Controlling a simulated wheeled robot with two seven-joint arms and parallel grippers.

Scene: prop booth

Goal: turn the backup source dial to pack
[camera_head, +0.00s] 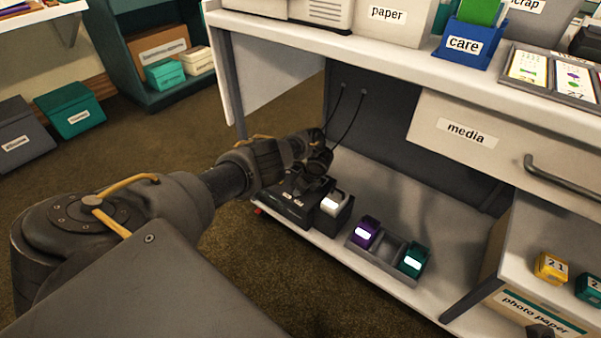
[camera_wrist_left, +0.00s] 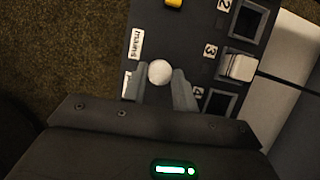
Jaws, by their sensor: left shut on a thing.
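The backup source dial is a pale round knob (camera_wrist_left: 160,72) on a dark unit, seen in the left wrist view. A "mains" label (camera_wrist_left: 137,42) is beside it, and a second label is mostly hidden behind a finger; I cannot read "pack". My left gripper (camera_wrist_left: 160,86) is shut on the knob, one finger on each side. In the head view my left gripper (camera_head: 318,172) reaches down to the dark unit (camera_head: 288,206) on the low shelf and hides the dial. Only a dark tip, perhaps of my right gripper, shows at the bottom right edge.
The unit has numbered slots, with a white block (camera_wrist_left: 238,67) at 3. To its right on the shelf is a grey tray (camera_head: 390,250) with a purple block (camera_head: 366,232) and a green block (camera_head: 413,260). The "media" drawer (camera_head: 466,132) and tabletop (camera_head: 380,46) overhang.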

